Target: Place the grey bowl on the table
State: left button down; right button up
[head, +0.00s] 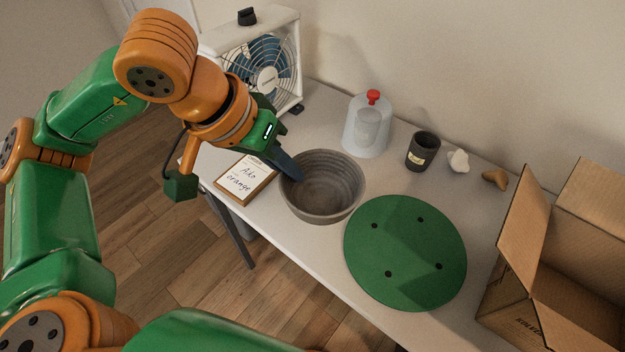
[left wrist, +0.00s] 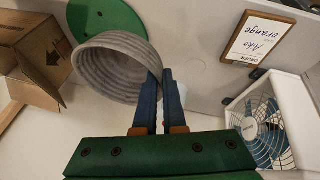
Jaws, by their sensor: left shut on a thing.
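The grey ribbed bowl (head: 322,200) is upright over the white table (head: 285,237), between the framed sign and the green disc. I cannot tell whether its base touches the table. My left gripper (head: 292,172) is shut on the bowl's rim at its left side. In the left wrist view the blue fingers (left wrist: 158,88) pinch the near wall of the bowl (left wrist: 110,68). The right gripper is not in view.
A green round disc (head: 405,252) lies right of the bowl. A framed sign (head: 246,179) lies left. Behind stand a fan (head: 265,75), a clear dome with a red knob (head: 367,125) and a dark cup (head: 423,150). An open cardboard box (head: 520,270) is at the right.

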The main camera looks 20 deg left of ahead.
aim_at(337, 170)
pick_arm(q)
jog(key=w+d+n+b, duration=0.1)
jog(key=d+n, duration=0.1)
jog(key=w+d+f+n+t+y+b, duration=0.1)
jog(key=d+n, duration=0.1)
jog(key=w+d+f+n+y+b, duration=0.1)
jog(key=d, duration=0.1)
jog(key=shift+w+d+n, duration=0.1)
jog(key=shift+w+n, duration=0.15)
jog(key=shift+n, duration=0.15)
jog(key=shift+w+f+y, duration=0.15)
jog(key=shift+w+y, duration=0.05)
jog(key=shift+y, duration=0.1)
jog(key=w+a+f, duration=0.2)
jog(key=a+f, duration=0.1)
jog(key=w+a+f, duration=0.3)
jog(key=a, duration=0.1)
jog(key=w+a+f, duration=0.2)
jog(key=a+f, duration=0.1)
jog(key=shift+w+a+f+p, duration=0.1)
jog(key=shift+w+a+p, duration=0.25)
jog(key=shift+a, duration=0.05)
notch_tip(337, 170, down, 3)
jog(key=shift+a+r+p, duration=0.1)
jog(key=shift+a+p, duration=0.05)
jog(key=shift+p, duration=0.2)
jog(key=shift+w+f, duration=0.1)
jog(key=shift+f, duration=0.3)
jog(key=c, duration=1)
grip_release()
